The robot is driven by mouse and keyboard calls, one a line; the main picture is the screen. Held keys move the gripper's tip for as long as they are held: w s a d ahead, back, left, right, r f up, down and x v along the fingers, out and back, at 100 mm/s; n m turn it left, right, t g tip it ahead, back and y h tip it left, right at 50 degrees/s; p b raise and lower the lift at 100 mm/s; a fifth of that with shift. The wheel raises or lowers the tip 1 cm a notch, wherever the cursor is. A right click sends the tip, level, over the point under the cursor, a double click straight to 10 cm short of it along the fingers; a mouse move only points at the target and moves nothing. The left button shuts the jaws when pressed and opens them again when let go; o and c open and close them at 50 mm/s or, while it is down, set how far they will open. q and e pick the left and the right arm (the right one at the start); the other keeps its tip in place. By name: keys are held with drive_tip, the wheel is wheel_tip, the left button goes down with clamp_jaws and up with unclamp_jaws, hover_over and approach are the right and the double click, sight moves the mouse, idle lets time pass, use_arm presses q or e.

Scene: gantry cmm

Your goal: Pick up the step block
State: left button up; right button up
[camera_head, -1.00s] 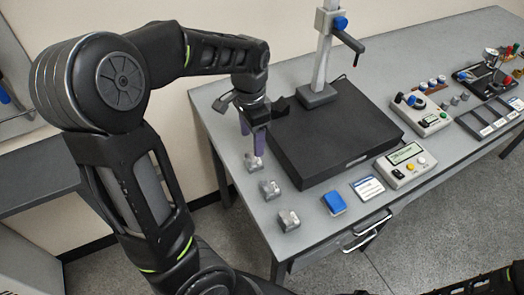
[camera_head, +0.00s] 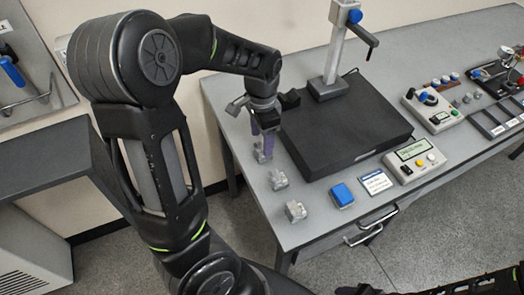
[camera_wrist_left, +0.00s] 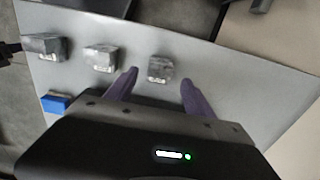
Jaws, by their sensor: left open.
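Three small grey metal blocks stand in a row on the grey table's left part: a far one (camera_head: 261,156), a middle one (camera_head: 278,180) and a near one (camera_head: 296,211). Which is the step block I cannot tell for sure; their labels are too small to read. My left gripper (camera_head: 265,147) is open, its purple fingers pointing down at the far block and partly hiding it. In the left wrist view, that block (camera_wrist_left: 160,69) shows between the two fingertips, with a gap on each side. The other blocks (camera_wrist_left: 103,57) (camera_wrist_left: 45,46) lie to its left. My right gripper is not in view.
A black plate (camera_head: 345,130) with a column stand (camera_head: 338,45) lies just right of the left gripper. A blue block (camera_head: 342,194), a label card (camera_head: 376,182) and a display box (camera_head: 415,160) sit along the front. The table's left edge is close to the blocks.

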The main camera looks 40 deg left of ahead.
sight(262, 146)
use_arm(q)
drive_tip(key=shift+f, duration=2)
clamp_jaws()
